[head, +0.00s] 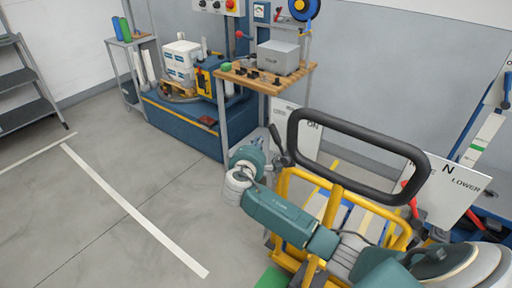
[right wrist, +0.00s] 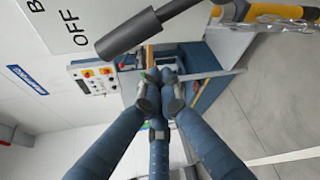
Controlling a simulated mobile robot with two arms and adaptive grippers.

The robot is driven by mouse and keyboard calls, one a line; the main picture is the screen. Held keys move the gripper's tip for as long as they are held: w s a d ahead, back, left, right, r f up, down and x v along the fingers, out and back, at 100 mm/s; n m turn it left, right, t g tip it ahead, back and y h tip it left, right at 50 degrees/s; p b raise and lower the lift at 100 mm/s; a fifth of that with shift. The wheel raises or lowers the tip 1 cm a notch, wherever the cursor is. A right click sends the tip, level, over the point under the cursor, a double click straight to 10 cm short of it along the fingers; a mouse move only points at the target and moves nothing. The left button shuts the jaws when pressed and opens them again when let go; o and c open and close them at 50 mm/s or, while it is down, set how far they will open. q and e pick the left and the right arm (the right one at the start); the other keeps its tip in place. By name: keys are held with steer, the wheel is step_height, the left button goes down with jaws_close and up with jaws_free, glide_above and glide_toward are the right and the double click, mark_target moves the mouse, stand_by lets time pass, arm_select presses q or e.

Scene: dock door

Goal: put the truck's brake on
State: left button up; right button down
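The truck's yellow frame (head: 334,205) with its black loop handle (head: 365,139) stands at the right of the head view. A white sign (head: 309,123) behind the handle shows "ON", the rest covered. A dark lever (head: 277,145) stands left of it. In the right wrist view, a dark cylindrical grip (right wrist: 127,35) lies by the sign's "OFF" lettering (right wrist: 75,28). My right gripper (right wrist: 161,84) has its fingertips drawn together with nothing between them, below and apart from the grip. In the head view its fingers are mostly hidden by the wrist. My left gripper is out of view.
A second sign (head: 455,182) reads "N" and "LOWER" at the right. A wooden-topped bench (head: 256,82) with a grey box stands behind the truck. A blue platform (head: 190,126) carries white boxes. Grey shelves (head: 28,108) stand far left. The left floor is clear.

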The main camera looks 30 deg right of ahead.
mark_target(278, 143)
steer(key=d+p, duration=0.1)
steer(key=s+d+r+p, duration=0.1)
steer(key=shift+s+d+r, duration=0.1)
steer(key=shift+d, duration=0.2)
stand_by(0.3)
steer(key=shift+s, duration=0.1)
